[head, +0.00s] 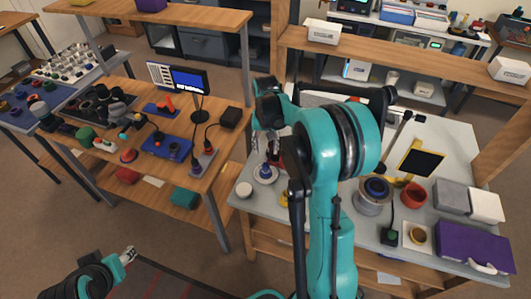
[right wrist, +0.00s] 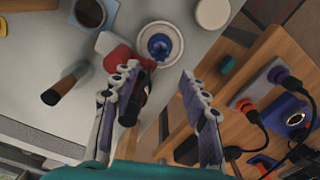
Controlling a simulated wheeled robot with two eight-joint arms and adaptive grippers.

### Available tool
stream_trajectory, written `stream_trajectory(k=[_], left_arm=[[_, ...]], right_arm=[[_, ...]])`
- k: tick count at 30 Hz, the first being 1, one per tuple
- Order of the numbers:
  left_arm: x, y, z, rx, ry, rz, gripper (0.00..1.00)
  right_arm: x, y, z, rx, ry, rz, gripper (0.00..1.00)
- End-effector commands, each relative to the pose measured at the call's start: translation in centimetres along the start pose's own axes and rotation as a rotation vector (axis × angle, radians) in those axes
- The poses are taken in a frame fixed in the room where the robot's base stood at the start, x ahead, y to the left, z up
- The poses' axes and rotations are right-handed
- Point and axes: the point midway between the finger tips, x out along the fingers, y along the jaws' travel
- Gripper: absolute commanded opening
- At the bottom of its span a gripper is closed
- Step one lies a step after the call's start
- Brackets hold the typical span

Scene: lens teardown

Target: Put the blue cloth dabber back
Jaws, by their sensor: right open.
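A blue round-topped thing, apparently the blue cloth dabber (head: 265,171), stands in a white round dish (head: 265,179) at the left edge of the grey table. It also shows from above in the right wrist view (right wrist: 158,46), ringed by the dish (right wrist: 177,45). My right gripper (head: 268,146) is open and empty above the table, close to the dish. In the right wrist view its fingertips (right wrist: 159,74) are spread, with the dish just beyond them. My left gripper (head: 128,254) is low at the left, away from the table; its jaw opening is too small to tell.
A red thing with a black part (right wrist: 122,55) lies beside the dish, partly behind a finger. A white round lid (head: 244,190) is near the table corner. A wooden bench (head: 130,165) with electronics stands left, across a gap.

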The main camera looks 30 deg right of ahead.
Motion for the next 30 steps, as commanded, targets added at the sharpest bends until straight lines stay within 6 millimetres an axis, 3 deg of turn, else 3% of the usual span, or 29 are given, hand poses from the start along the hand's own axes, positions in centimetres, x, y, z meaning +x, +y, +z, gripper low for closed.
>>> stream_trajectory(k=[4, 7, 12, 16, 21, 24, 30], left_arm=[[-0.1, 0.0, -0.1, 0.000, 0.000, 0.000, 0.45], [-0.1, 0.0, -0.1, 0.000, 0.000, 0.000, 0.45], [-0.1, 0.0, -0.1, 0.000, 0.000, 0.000, 0.45], [-0.1, 0.0, -0.1, 0.000, 0.000, 0.000, 0.45], [-0.1, 0.0, -0.1, 0.000, 0.000, 0.000, 0.45], [-0.1, 0.0, -0.1, 0.000, 0.000, 0.000, 0.45], [-0.1, 0.0, -0.1, 0.000, 0.000, 0.000, 0.45]], right_arm=[[-1.7, -0.4, 1.1, -0.024, 0.023, -0.006, 0.45], [-3.8, -1.3, 3.2, -0.072, 0.075, -0.020, 0.45], [-7.7, -2.7, 9.0, -0.196, 0.210, -0.057, 0.45], [-9.3, -3.2, 13.7, -0.293, 0.318, -0.088, 0.45], [-9.8, -3.4, 19.3, -0.411, 0.455, -0.127, 0.45], [-9.3, -3.3, 21.7, -0.466, 0.521, -0.146, 0.45], [-8.5, -3.3, 24.0, -0.526, 0.597, -0.168, 0.45]])
